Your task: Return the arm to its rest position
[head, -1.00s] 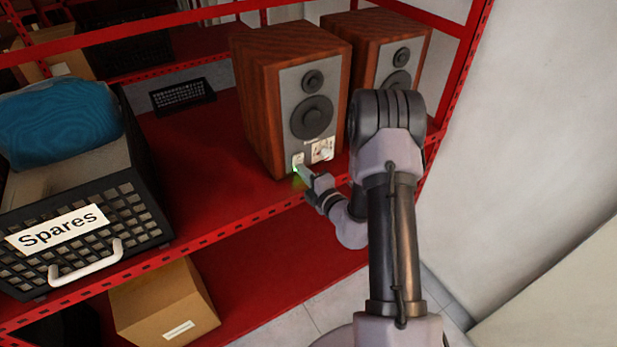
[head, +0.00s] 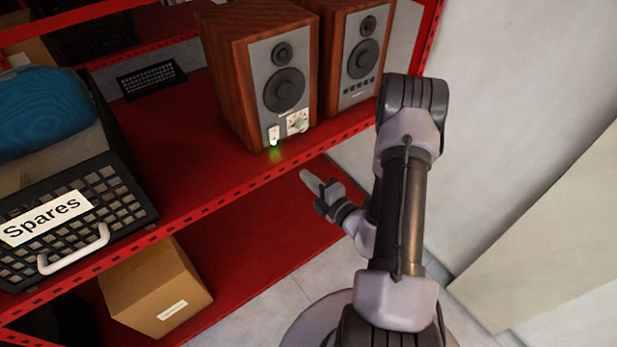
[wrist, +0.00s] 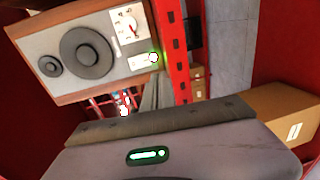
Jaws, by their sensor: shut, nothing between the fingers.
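My gripper (head: 314,187) is shut and empty in the head view. It is in front of the red shelf's edge, below and apart from the left wooden speaker (head: 232,85). My arm bends down to it from the right. The left speaker has a grey front, a dial and a small switch plate with a green light at its lower edge. The speaker's front also shows in the wrist view (wrist: 110,28), with the green light lit. My gripper's body fills the lower part of the wrist view.
The red shelf's front edge (head: 215,200) runs close to my gripper. A second speaker (head: 345,60) stands on the right. A black "Spares" crate (head: 125,195) with blue cloth (head: 40,115) is at left, a cardboard box (head: 155,285) below. Floor and wall at right are clear.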

